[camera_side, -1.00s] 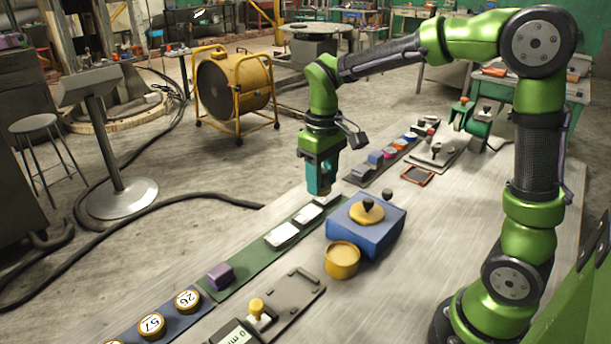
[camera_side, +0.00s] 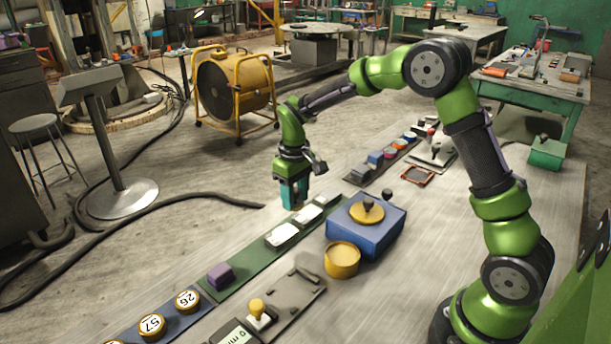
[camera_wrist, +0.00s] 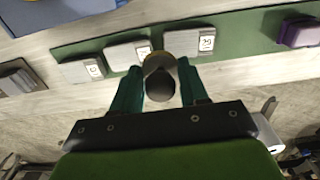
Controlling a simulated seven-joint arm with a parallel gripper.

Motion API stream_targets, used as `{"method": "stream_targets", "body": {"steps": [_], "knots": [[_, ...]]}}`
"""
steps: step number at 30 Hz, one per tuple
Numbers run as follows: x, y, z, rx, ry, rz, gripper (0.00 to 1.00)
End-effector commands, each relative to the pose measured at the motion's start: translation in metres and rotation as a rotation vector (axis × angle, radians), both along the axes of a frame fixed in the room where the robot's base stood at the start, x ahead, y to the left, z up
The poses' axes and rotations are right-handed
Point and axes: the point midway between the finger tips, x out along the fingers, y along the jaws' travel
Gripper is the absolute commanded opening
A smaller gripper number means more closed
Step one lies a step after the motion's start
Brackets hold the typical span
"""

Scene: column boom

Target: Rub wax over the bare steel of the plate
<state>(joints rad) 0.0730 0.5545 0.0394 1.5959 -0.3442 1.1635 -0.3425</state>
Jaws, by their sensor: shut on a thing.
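My gripper (camera_side: 293,192) is shut on a small tool with a dark grey rounded knob (camera_wrist: 160,86). A tan round part shows behind the knob in the wrist view. In the side view the gripper is at the far left edge of the green mat (camera_side: 236,279). Pale plates with small labels lie in a row on it: a near one (camera_side: 281,236), a middle one (camera_side: 307,216) and a far one (camera_side: 328,200). In the wrist view the tool overlaps the edge of one plate (camera_wrist: 188,42). I cannot tell whether it touches. A yellow round tub (camera_side: 342,261) stands beside the mat.
A blue block (camera_side: 376,238) with a yellow disc and black knob stands right of the mat. A purple block (camera_side: 220,276) is on the mat's near end. Numbered round pieces (camera_side: 152,325) and a fixture with a yellow knob (camera_side: 257,309) are nearer. Bare bench lies to the right.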

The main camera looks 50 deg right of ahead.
Motion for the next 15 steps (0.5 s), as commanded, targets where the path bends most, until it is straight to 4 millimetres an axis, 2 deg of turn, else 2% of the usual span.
{"method": "stream_targets", "body": {"steps": [15], "knots": [[0.0,0.0,-0.048,0.001,0.002,0.001,0.19]]}}
